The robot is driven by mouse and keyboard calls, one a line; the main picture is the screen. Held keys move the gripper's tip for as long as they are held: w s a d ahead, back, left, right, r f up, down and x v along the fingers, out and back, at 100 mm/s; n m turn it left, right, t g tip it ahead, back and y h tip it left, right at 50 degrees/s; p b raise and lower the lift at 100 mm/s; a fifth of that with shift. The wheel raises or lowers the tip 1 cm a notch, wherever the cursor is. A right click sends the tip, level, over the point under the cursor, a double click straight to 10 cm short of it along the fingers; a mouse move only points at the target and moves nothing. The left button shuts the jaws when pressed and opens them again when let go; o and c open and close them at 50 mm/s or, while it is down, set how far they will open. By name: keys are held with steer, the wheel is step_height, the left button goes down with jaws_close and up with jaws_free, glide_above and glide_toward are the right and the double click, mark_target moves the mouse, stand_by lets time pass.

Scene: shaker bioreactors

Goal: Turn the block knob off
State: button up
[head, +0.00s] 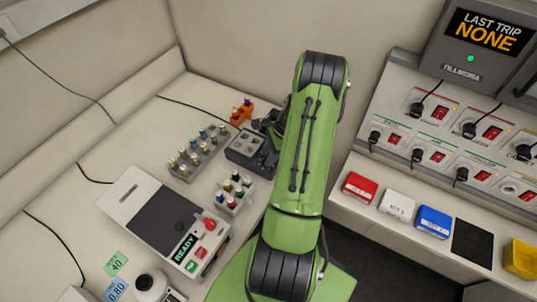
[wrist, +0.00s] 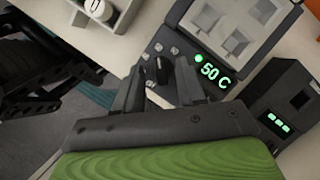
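The dark dry block heater (wrist: 207,45) shows in the wrist view with a lit green "50 C" display (wrist: 213,75) and a green light. Its black knob (wrist: 162,69) sits on the front panel, left of the display. My gripper (wrist: 158,80) is open, with one finger to each side of the knob. A gap shows beside the knob, and I cannot tell whether the fingertips reach down around it. In the head view the block heater (head: 247,150) stands left of my arm, partly hidden by it. The knob is hidden there.
A smaller dark device (wrist: 285,108) with green lights stands right of the block heater. Vial racks (head: 198,152) and (head: 235,192), an orange rack (head: 242,112) and a shaker unit reading READY (head: 165,222) share the bench. A switch panel (head: 455,135) stands at right.

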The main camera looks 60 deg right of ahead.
steer(key=shift+w+f, duration=0.15)
steer(key=shift+f, duration=0.2)
steer(key=shift+c, duration=0.3)
jaws_close()
